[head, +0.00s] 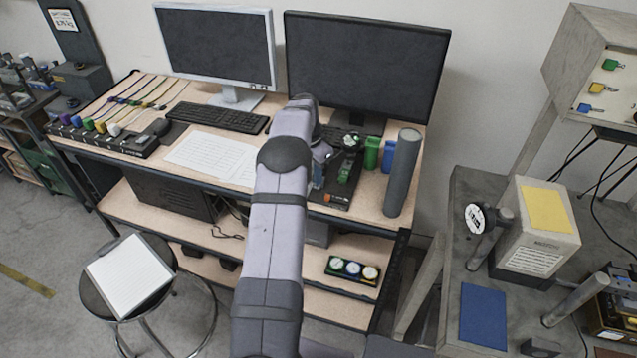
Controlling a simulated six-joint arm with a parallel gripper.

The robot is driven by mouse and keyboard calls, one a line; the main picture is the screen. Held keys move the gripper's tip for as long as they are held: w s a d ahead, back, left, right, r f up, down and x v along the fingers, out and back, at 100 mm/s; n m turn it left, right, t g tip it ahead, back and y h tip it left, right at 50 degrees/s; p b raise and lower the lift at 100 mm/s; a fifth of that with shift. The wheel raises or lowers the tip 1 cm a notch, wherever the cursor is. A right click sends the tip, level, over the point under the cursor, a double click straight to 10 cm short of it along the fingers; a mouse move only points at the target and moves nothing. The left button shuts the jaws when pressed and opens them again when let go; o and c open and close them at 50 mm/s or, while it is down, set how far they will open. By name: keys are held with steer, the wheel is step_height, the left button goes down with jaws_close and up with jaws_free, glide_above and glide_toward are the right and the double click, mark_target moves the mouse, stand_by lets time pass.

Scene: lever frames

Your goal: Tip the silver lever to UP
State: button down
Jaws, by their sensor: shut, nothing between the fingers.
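My arm reaches up from the bottom of the head view and bends down over the right part of the workbench. My gripper (318,184) is small and partly hidden by my own arm; it is shut and empty. It is beside a dark device (332,198) with green parts on the bench. I cannot make out a silver lever for certain near it, nor its position. Whether my gripper touches the device is too small to tell.
A dark grey cylinder (402,172) and green and blue containers (372,153) stand right of the device. A black monitor (365,65) rises behind. Papers (212,158) and a keyboard (217,117) lie left. Colored plugs (88,125) line the left end.

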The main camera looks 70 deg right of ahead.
steer(key=shift+f+b, duration=0.5)
steer(key=shift+f, duration=0.35)
stand_by(0.9)
steer(key=shift+r, duration=0.15)
steer(key=shift+r+p, duration=2.45)
steer(key=shift+r, duration=0.95)
